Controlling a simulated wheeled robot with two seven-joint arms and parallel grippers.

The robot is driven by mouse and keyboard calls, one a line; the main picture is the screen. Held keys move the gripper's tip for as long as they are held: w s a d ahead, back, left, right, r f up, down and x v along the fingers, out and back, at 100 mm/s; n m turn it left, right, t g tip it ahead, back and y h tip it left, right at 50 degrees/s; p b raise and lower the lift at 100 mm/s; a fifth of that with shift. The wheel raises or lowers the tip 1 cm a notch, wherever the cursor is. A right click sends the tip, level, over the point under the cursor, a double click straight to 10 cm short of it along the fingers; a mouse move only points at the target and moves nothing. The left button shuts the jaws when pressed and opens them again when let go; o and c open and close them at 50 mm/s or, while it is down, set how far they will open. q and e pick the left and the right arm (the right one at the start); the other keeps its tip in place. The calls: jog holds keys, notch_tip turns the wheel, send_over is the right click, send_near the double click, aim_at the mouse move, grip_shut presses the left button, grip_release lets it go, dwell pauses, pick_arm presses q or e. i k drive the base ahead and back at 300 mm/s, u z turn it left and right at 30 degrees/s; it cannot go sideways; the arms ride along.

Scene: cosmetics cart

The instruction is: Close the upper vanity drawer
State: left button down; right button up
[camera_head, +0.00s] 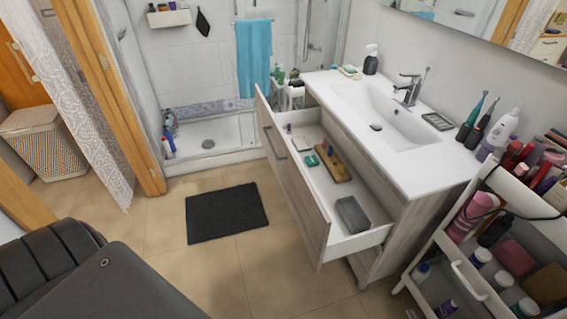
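The upper vanity drawer (297,198) is pulled well out of the vanity (387,205). It has a light wood-grain front panel with a dark handle (274,142) on its outer face. Inside lie a wooden tray (333,164), a grey box (352,214) and a few small items. The white washbasin top (390,130) lies above the drawer opening. Neither of my grippers shows in the head view; a dark part of mine fills the lower left corner.
A white cart (465,270) full of cosmetics stands close to the vanity's right end. A black mat (227,212) lies on the tiled floor left of the drawer. A laundry basket (43,145) stands at far left.

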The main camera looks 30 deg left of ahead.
aim_at(325, 236)
jog(key=z, duration=0.1)
jog(key=i, duration=1.2)
jog(key=u, duration=0.5)
